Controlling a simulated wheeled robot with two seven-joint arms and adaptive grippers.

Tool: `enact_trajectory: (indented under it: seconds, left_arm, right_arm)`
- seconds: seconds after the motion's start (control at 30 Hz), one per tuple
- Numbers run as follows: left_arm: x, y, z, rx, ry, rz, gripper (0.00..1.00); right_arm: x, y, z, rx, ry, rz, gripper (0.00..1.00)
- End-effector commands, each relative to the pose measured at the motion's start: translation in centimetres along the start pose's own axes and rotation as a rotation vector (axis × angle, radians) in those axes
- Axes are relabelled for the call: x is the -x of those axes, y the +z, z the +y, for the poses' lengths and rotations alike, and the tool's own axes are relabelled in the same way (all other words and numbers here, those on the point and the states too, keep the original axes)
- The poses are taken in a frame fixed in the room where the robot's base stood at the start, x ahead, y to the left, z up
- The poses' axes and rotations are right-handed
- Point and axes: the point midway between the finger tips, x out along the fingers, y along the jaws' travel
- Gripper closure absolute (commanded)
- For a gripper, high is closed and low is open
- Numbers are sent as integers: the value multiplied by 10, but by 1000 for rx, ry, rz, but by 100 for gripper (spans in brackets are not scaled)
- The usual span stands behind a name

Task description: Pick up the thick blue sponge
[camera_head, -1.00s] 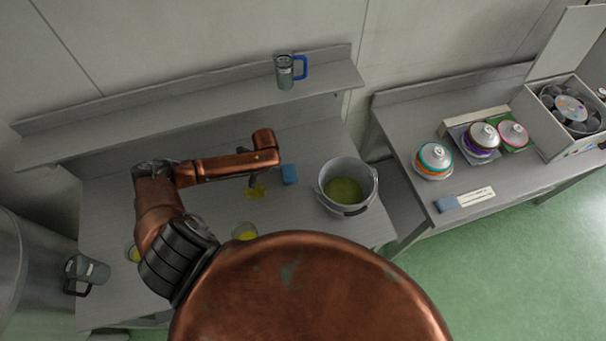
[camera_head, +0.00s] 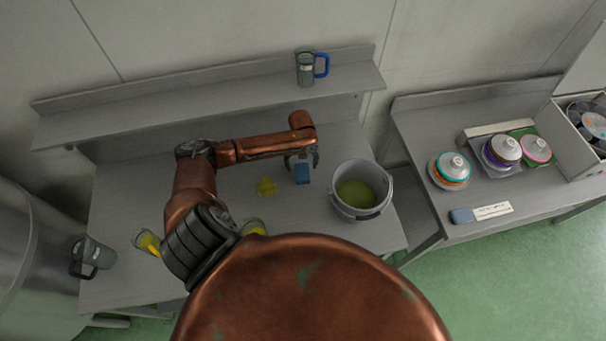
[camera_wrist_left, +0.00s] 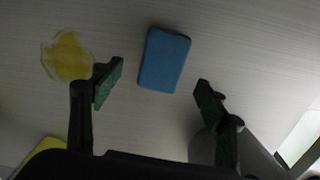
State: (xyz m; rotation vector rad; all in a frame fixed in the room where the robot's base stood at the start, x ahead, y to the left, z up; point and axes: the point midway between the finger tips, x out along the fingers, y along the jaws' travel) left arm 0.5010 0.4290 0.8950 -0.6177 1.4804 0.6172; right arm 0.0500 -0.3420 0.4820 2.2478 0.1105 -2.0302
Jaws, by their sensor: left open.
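The thick blue sponge (camera_head: 302,174) lies on the grey table, between a yellow spill and a bucket. In the left wrist view the sponge (camera_wrist_left: 164,60) lies flat, ahead of the fingertips and between their lines. My left gripper (camera_head: 302,160) is open and empty, above the table at the sponge's far side in the head view. Its two dark fingers (camera_wrist_left: 155,88) stand wide apart in the wrist view and do not touch the sponge. My right gripper is not in view.
A grey bucket (camera_head: 335,202) with yellow-green contents stands right of the sponge. A yellow spill (camera_head: 267,187) lies to its left. A shelf (camera_head: 220,99) with a blue-handled mug (camera_head: 306,70) runs behind.

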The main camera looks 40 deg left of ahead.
Motion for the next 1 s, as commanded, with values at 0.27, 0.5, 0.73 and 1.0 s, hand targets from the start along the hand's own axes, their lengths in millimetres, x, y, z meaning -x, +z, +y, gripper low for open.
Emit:
enact_trajectory:
  seconds: [0.27,0.5,0.73,1.0]
  left_arm:
    - [-34,-6,-2,3,1,5,33]
    - [-59,-5,-3,1,1,1,33]
    - [-61,-5,-3,1,1,0,33]
    - [-60,-5,-3,1,1,0,51]
  right_arm:
    - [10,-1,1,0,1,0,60]
    - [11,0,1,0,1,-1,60]
    - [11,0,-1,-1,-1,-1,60]
    - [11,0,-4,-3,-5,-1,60]
